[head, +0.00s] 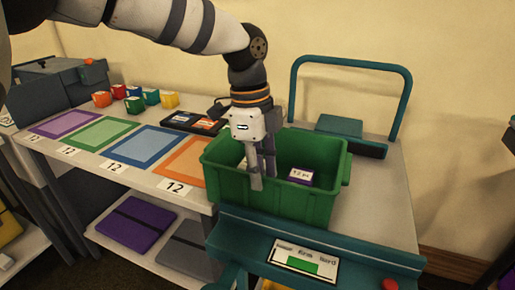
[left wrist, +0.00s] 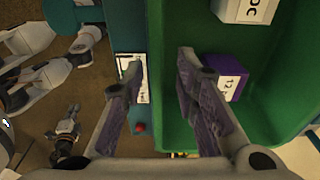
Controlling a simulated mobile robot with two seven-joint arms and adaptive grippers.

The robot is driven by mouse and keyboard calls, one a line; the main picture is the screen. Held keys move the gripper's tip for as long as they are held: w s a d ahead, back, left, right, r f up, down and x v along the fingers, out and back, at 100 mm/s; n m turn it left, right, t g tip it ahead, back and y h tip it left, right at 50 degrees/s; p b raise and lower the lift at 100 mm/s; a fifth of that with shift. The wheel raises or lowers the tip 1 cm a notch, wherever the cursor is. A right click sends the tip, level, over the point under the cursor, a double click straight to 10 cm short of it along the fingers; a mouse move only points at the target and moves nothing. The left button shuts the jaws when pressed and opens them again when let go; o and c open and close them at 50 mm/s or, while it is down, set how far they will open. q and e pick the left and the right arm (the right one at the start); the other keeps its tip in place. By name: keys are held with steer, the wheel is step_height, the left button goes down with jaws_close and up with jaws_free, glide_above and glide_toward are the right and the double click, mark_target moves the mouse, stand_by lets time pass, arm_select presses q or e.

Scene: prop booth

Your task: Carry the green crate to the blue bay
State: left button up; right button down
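The green crate (head: 277,200) stands on a grey cart (head: 375,210), and its inside shows in the left wrist view (left wrist: 277,98). A purple-and-white box (head: 300,177) and a white box (left wrist: 245,10) are in it. My left gripper (head: 263,172) points down at the crate's near wall. Its fingers are apart, seemingly one on each side of the near rim; contact is not clear. The blue bay (head: 146,143) is an empty blue rectangle on the table, left of the orange one. A small dark part low in the left wrist view may be my right gripper; its fingers are unclear.
The table also has purple (head: 65,124), green (head: 103,132) and orange (head: 184,160) bays, all clear. Several small coloured boxes and a dark tray (head: 193,122) stand behind them. The cart has a tall teal handle (head: 297,90) and a teal front panel (head: 312,243).

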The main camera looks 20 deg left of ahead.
mark_target(264, 195)
arm_select(q)
steer(key=f, duration=0.6)
steer(key=shift+d, duration=0.4)
jaws_close()
